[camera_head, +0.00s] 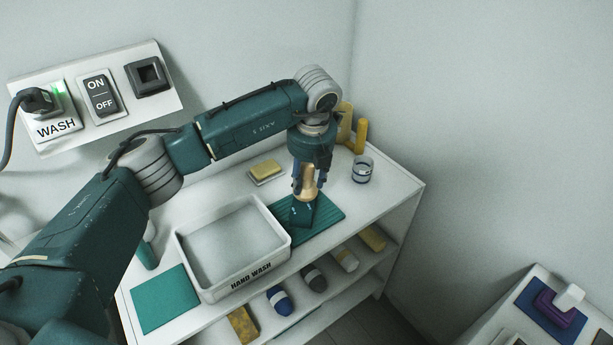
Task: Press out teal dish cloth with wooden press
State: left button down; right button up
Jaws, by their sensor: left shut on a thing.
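My left gripper (308,178) points down and is shut on the wooden press (307,194), a tan piece between its fingers. Right below the press lies a small dark teal folded cloth (301,214), which looks like the dish cloth. It rests on a ridged teal mat (328,213) to the right of the basin. The press's lower end is at the cloth; whether it bears down on it I cannot tell. A flat teal square (166,299) lies at the counter's front left. My right gripper is out of view.
A white basin marked HAND WASH (183,253) stands left of the mat. A yellow bar on a dish (266,172), a glass (362,170) and yellow objects (361,136) stand behind. A shelf below the counter (408,200) holds several small items.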

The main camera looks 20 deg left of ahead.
pick_arm(q)
jog(key=shift+f, duration=0.35)
notch_tip(320, 180, up, 2)
jog(key=shift+r+p, duration=0.1)
jog(key=shift+p, duration=0.4)
jog(key=shift+r, duration=0.2)
notch_tip(320, 180, up, 7)
jog(key=p, duration=0.3)
